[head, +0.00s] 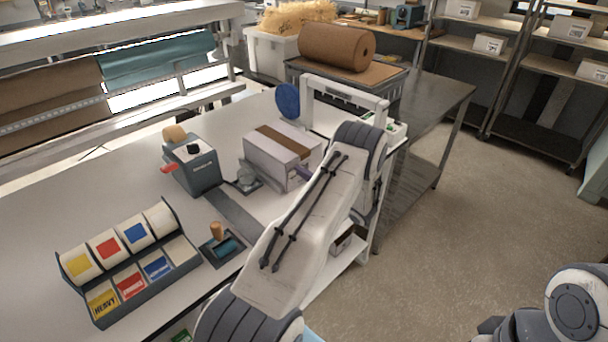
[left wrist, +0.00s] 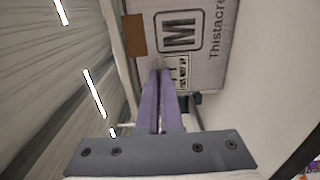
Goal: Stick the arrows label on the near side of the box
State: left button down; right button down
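The box (head: 272,158) is pale with a brown tape strip on top and stands on the white bench. In the left wrist view its printed side (left wrist: 205,45) shows an "M" mark and "Thistacre". My left gripper (head: 304,172) is at the box's right-hand side in the head view, partly hidden by my forearm. Its purple fingers (left wrist: 162,76) are together in the left wrist view. A small pale label with dark arrow-like marks (left wrist: 179,72) is at their tips, close to the box side; I cannot tell whether it touches. My right gripper is not in view.
A label rack (head: 128,262) with several rolls stands at front left. A grey dispenser (head: 192,165), a small scale-like item (head: 244,180) and a blue disc (head: 288,100) surround the box. A white frame (head: 345,92) stands behind it.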

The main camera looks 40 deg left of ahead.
pick_arm(q)
jog(key=c, duration=1)
grip_release()
jog(key=shift+s+d, duration=0.2)
jog(key=shift+d, duration=2.05)
